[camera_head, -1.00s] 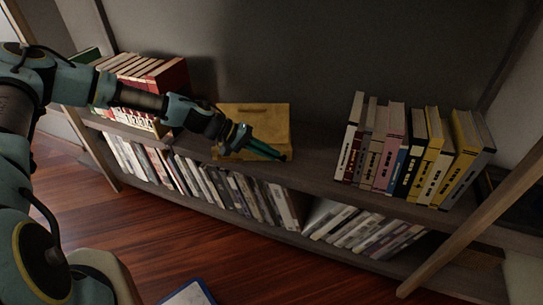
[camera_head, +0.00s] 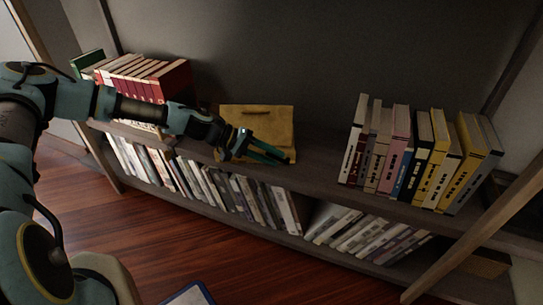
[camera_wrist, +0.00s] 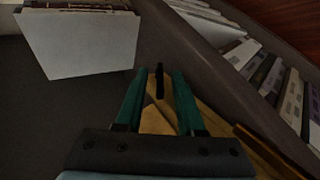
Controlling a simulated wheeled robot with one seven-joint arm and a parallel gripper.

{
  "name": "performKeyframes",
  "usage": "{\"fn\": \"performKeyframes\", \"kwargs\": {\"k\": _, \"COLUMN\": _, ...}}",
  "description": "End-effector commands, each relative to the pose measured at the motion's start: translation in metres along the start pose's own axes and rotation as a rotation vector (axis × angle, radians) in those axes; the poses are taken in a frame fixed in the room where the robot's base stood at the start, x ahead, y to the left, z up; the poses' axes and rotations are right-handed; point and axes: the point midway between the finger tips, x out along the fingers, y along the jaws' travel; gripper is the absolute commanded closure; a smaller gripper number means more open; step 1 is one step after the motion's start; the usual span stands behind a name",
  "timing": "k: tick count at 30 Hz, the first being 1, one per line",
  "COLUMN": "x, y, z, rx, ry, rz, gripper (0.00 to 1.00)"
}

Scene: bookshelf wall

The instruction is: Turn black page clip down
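A tan wooden book stand (camera_head: 258,117) stands on the upper shelf board, and part of it shows below my fingers in the wrist view (camera_wrist: 156,121). A small upright black piece, apparently the page clip (camera_wrist: 160,80), shows between my fingertips in the wrist view. I cannot make the clip out in the head view. My gripper (camera_head: 287,159) is at the front lower edge of the stand, its teal fingers pointing right. In the wrist view my gripper (camera_wrist: 158,76) is open, with a gap on both sides of the clip. Contact with the clip is not visible.
Red books (camera_head: 165,82) stand left of the stand. Several upright books (camera_head: 398,160) stand to the right, with bare shelf between. More books (camera_head: 230,190) fill the lower shelf. A pale book or block (camera_wrist: 80,42) is ahead in the wrist view.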

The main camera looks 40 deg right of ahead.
Motion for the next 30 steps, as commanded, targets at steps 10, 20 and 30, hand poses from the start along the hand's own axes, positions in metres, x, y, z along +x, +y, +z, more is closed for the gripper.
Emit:
{"fn": "performKeyframes", "kwargs": {"k": 10, "x": -0.006, "y": 0.0, "z": -0.001, "rx": 0.0, "ry": 0.002, "rz": -0.001, "gripper": 0.6}}
{"fn": "performKeyframes", "kwargs": {"k": 20, "x": -0.065, "y": 0.0, "z": -0.001, "rx": 0.0, "ry": 0.005, "rz": -0.002, "gripper": 0.6}}
{"fn": "performKeyframes", "kwargs": {"k": 30, "x": -0.106, "y": 0.0, "z": 0.0, "rx": 0.0, "ry": 0.001, "rz": 0.0, "gripper": 0.6}}
